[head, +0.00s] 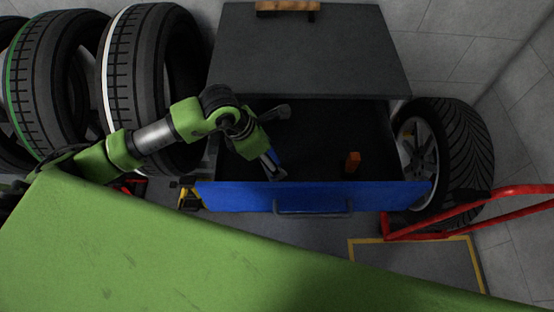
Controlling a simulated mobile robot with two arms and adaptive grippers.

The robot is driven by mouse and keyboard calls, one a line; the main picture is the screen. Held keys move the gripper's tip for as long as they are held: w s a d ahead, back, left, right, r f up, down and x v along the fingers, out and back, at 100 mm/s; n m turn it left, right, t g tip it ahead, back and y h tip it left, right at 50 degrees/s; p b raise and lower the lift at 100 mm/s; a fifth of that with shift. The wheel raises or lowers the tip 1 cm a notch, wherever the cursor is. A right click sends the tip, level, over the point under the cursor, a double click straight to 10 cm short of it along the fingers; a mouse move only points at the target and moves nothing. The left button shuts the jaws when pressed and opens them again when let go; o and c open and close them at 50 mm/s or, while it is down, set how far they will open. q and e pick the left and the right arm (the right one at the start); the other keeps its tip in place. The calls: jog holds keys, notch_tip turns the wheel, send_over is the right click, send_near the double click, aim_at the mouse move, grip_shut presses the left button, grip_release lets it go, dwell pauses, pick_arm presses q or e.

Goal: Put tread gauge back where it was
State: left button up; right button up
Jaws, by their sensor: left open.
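An open blue-fronted drawer (375,197) extends from a dark grey cabinet. A small orange block-like object (353,162) stands in its right part, near the front; I cannot tell whether it is the tread gauge. My left gripper (273,167) is open and points down over the drawer's left front part, just behind the blue front panel. A small blue piece shows beside its fingers; I cannot tell whether it is a separate object or part of the gripper. The orange object is apart from the gripper, to its right. My right gripper is not in view.
The cabinet top (310,50) holds a wooden-topped item (287,8) at the back. Tires (150,85) stand on the left. A wheel (450,160) and a red tubular frame (460,215) are right of the drawer. The drawer's middle is bare.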

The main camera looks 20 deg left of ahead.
pick_arm(q)
jog(key=v, duration=0.6)
jog(key=shift+r, duration=0.35)
jog(key=shift+s+a, duration=0.1)
jog(key=shift+s, duration=0.05)
